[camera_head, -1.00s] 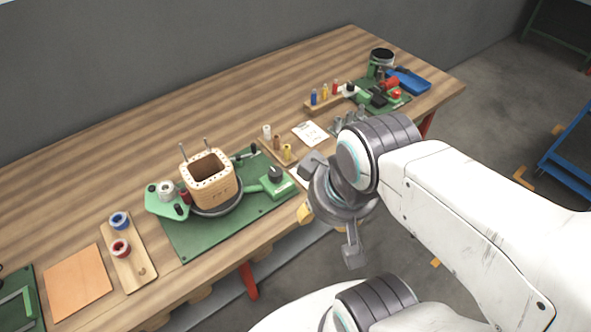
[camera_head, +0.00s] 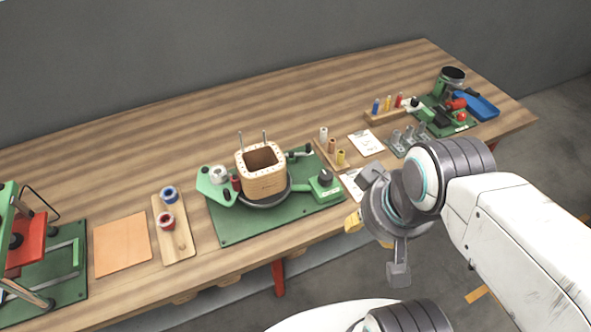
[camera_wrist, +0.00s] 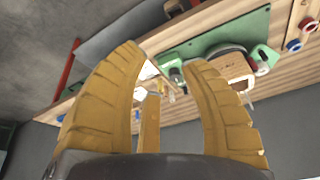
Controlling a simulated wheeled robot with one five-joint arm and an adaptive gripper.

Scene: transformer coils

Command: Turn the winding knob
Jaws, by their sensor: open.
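A green winding station (camera_head: 270,218) lies on the workbench with a square wooden coil former (camera_head: 262,180) upright on a dark round turntable. A black knob (camera_head: 325,177) sits on a green box at the station's right end; I take it for the winding knob. The station also shows tilted in the wrist view (camera_wrist: 235,38). My gripper (camera_head: 355,220) is at the bench's front edge, right of and nearer than the knob, apart from it. Its yellow fingers (camera_wrist: 165,62) are spread and empty in the wrist view. My wrist hides part of the bench behind it.
Spools on a wooden tray (camera_head: 174,242) and an orange sheet (camera_head: 122,245) lie left. A red and green press (camera_head: 30,245) stands at the far left. A rack (camera_head: 330,152), papers and a blue tray (camera_head: 482,106) are to the right. The back of the bench is clear.

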